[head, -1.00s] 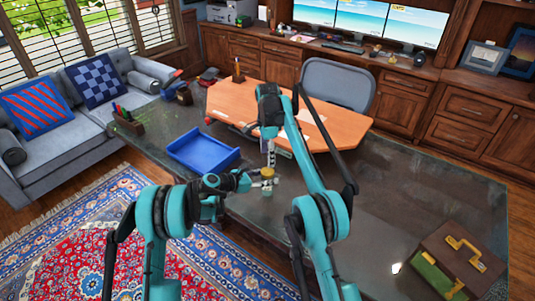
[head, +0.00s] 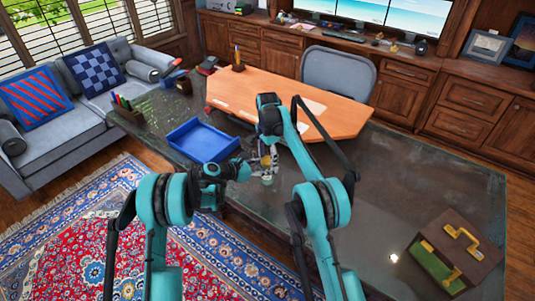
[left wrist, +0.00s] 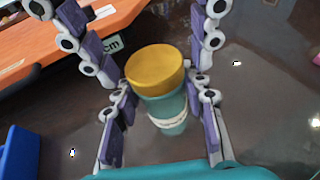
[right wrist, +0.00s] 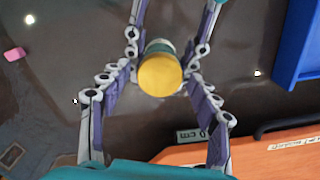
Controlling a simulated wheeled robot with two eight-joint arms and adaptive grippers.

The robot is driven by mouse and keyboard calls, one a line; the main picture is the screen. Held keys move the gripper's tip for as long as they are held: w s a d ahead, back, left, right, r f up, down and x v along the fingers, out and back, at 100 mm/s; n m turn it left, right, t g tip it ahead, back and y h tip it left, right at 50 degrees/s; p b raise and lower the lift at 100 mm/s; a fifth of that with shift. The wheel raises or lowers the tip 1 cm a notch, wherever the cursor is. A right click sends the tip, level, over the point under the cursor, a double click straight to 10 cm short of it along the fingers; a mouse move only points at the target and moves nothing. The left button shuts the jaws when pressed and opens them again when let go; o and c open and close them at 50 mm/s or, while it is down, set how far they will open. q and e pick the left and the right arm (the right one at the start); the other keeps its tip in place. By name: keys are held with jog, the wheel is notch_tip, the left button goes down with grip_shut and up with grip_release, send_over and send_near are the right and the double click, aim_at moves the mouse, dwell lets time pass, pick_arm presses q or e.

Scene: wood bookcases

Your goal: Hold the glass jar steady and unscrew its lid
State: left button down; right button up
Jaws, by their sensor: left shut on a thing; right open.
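The glass jar is teal with a pale band and a yellow lid, and it shows small in the head view (head: 267,181). In the left wrist view the jar body (left wrist: 168,108) stands between the fingers of my left gripper (left wrist: 160,105), which is shut on it below the lid (left wrist: 155,69). In the right wrist view the lid (right wrist: 160,75) is seen from above. My right gripper (right wrist: 158,85) is open, with its fingers spread on both sides of the lid. I cannot tell whether they touch it. In the head view my right gripper (head: 264,160) hides part of the lid.
The jar is above a dark glossy desk top (head: 400,200). A blue tray (head: 203,140) lies to the left, and an orange wood surface (head: 330,115) lies behind. A brown and green box (head: 455,255) stands at the right front. The desk between is largely clear.

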jog(key=c, duration=1.2)
jog(key=o, duration=1.3)
jog(key=shift+c, duration=0.2)
jog(key=shift+r, duration=3.85)
jog(key=shift+c, duration=0.3)
notch_tip(320, 180, down, 8)
jog(key=shift+r, duration=0.15)
